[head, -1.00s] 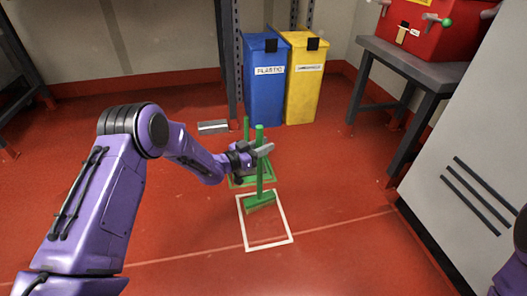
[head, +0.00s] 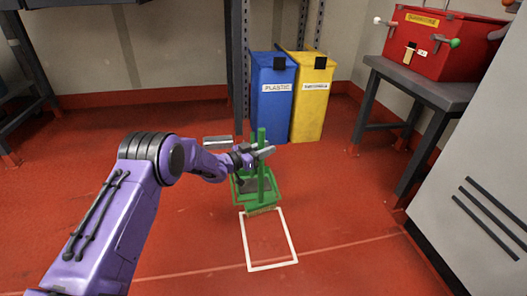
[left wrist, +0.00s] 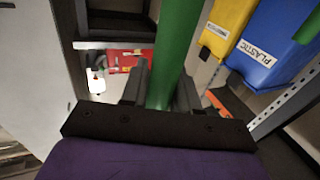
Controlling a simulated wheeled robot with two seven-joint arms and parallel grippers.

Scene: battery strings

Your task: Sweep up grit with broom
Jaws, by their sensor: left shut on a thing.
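The green broom (head: 261,180) stands roughly upright, with its head (head: 264,209) low at the top edge of the white floor outline (head: 271,267). My left gripper (head: 261,154) is shut on the upper part of its handle. The left wrist view shows the green handle (left wrist: 174,55) between both fingers. A green dustpan (head: 277,188) lies on the floor just behind the broom, partly hidden by it and my gripper. Its inside looks dark. I cannot make out separate grit. My right gripper is not in view.
A blue plastic bin (head: 272,100) and a yellow bin (head: 311,105) stand at the back wall. A grey table (head: 440,92) with a red box (head: 440,50) is at right, beside a grey cabinet (head: 475,170). The red floor in front is clear.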

